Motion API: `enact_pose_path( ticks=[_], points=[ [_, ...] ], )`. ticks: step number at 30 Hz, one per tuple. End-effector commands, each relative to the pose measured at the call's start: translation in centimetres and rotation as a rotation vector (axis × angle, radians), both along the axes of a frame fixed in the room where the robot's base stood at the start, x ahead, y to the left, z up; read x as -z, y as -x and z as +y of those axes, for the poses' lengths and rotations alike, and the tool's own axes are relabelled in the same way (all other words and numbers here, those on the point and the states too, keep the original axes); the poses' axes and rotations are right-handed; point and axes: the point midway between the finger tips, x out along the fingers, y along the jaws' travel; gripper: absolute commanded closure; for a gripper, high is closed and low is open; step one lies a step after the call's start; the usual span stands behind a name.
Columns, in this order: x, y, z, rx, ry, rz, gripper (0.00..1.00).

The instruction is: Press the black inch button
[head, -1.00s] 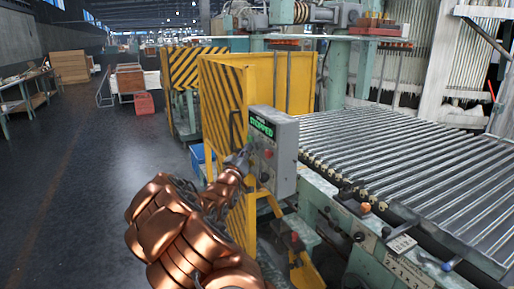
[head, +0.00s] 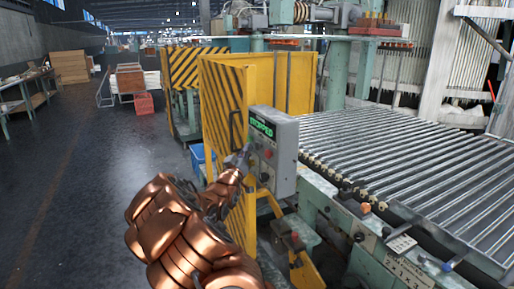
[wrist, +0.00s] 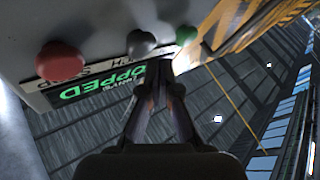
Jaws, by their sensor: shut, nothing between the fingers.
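A grey control box (head: 285,165) with a lit green "STOPPED" display (head: 262,127) stands at the corner of the yellow guard. In the wrist view its face carries a red button (wrist: 62,62), a dark grey-black button (wrist: 141,43) in the middle and a green button (wrist: 186,35). The label by the dark button is partly hidden. My gripper (head: 244,156) is shut and empty at the left side of the box. In the wrist view its fingertips (wrist: 158,66) are close to the dark button, between it and the green one. I cannot tell if they touch anything.
Yellow guard panels (head: 224,105) with black stripes stand beside and behind the box. A roller conveyor (head: 410,150) lies to the right, with a green machine frame below it. The floor (head: 90,200) at left is open.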

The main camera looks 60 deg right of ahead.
Motion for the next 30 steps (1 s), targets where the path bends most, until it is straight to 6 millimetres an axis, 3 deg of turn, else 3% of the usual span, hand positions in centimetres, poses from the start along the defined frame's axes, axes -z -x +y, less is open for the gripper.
enact_pose_path(
  ticks=[30],
  points=[
    [-0.01, 0.52, -0.89, 0.000, 0.000, 0.000, 1.00]
  ],
)
